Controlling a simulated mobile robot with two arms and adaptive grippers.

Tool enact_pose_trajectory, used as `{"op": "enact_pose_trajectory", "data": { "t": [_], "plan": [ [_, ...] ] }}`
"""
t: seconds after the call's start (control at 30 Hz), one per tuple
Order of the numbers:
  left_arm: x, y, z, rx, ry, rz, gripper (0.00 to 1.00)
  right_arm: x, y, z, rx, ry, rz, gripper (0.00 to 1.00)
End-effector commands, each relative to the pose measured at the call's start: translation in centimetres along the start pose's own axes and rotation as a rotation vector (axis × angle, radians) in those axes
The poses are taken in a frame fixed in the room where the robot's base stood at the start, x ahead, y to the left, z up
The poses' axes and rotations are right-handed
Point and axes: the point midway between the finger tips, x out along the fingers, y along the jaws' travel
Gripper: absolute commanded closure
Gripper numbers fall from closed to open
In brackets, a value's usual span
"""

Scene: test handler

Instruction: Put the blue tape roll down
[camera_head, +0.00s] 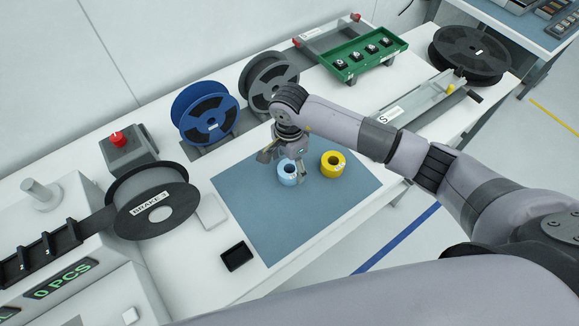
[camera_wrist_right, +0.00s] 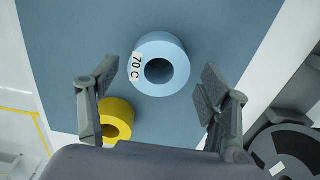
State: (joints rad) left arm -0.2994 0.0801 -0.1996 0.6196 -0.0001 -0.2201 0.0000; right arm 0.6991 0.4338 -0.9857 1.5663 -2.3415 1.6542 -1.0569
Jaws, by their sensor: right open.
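The light blue tape roll (camera_head: 287,174) lies flat on the blue-grey mat (camera_head: 250,220), hole up. In the right wrist view the blue roll (camera_wrist_right: 172,49) shows a white "70 C" label. My right gripper (camera_head: 286,164) points down over it. In the wrist view the right gripper (camera_wrist_right: 158,88) has its fingers spread wide, with gaps to the roll on both sides. The yellow tape roll (camera_head: 333,164) lies on the mat close beside, and also shows in the wrist view (camera_wrist_right: 116,118). My left gripper is not in view.
A blue reel (camera_head: 205,112) and a dark grey reel (camera_head: 270,80) stand behind the mat. A "BRAKE 2" reel (camera_head: 152,205) is at left. A small black tray (camera_head: 237,256) lies by the mat's left edge. A green tray (camera_head: 365,55) is at the back. The front mat area is clear.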

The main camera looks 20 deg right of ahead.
Motion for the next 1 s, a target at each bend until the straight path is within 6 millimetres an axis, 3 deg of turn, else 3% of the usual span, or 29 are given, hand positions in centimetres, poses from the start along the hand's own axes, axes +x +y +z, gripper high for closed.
{"op": "enact_pose_trajectory", "data": {
  "t": [0.3,0.5,0.9,1.0],
  "plan": [
    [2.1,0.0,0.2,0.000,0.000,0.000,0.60,-6.7,-0.1,-0.1,-0.002,0.003,-0.005,0.29],
    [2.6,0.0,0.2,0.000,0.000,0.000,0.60,-9.3,0.0,0.0,-0.002,0.002,-0.001,0.29],
    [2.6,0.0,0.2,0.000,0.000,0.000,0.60,-10.0,0.1,0.0,-0.001,-0.001,0.001,0.29],
    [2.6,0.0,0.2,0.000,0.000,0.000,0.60,-9.7,0.1,0.9,-0.001,-0.037,-0.004,0.29]
  ]
}}
